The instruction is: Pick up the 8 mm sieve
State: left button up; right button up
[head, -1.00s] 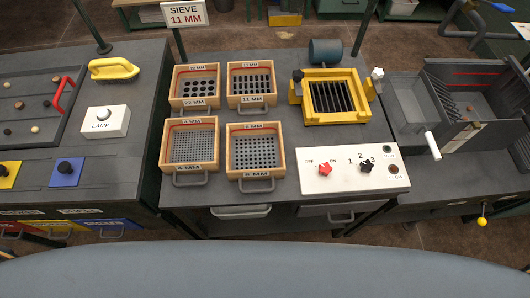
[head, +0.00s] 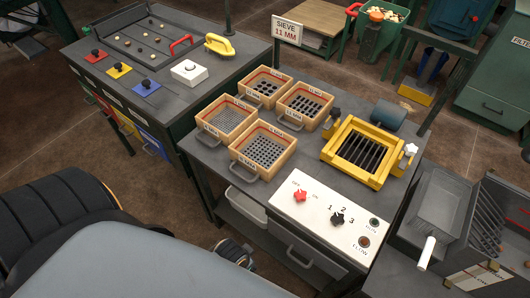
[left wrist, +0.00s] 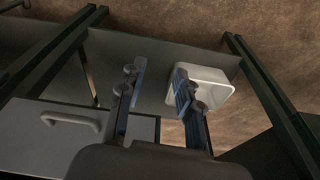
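The 8 mm sieve (head: 263,149) is a square wooden-framed tray with a perforated grey plate and a grey front handle. It sits on the grey table as the nearest of the sieves in the head view; its label is blurred. My left gripper (left wrist: 158,80) shows in the left wrist view with its two fingers apart and nothing between them. It is near a white bin and a grey drawer front, away from the sieve. In the head view, a dark mechanical part low beside the table may be part of my left arm. My right gripper is not in view.
Other sieves, a fine one (head: 226,119), a 22 mm one (head: 265,87) and an 11 mm one (head: 305,106), crowd its left and far sides. A yellow shaker frame (head: 362,152) and white control panel (head: 332,216) stand to the right. A sign (head: 287,30) reads "SIEVE 11 MM".

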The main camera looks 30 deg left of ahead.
pick_arm(q)
jog(key=w+a+r+t, duration=0.1)
jog(key=w+r, duration=0.1)
jog(key=r, duration=0.9)
jog(key=w+r+t, duration=0.2)
jog(key=w+r, duration=0.1)
jog(key=r, duration=0.7)
jog(key=n+t+h+p, duration=0.1)
jog(key=t, duration=0.7)
send_near(278, 160)
jog(key=x, duration=0.7)
jog(key=shift+d, duration=0.15)
jog(key=p+x, duration=0.1)
jog(key=x, duration=0.3)
jog(key=shift+w, duration=0.35)
jog(key=shift+w+f, duration=0.25)
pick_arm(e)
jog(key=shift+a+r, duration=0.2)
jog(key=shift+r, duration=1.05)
pick_arm(q)
jog(key=shift+c, duration=0.2)
grip_shut()
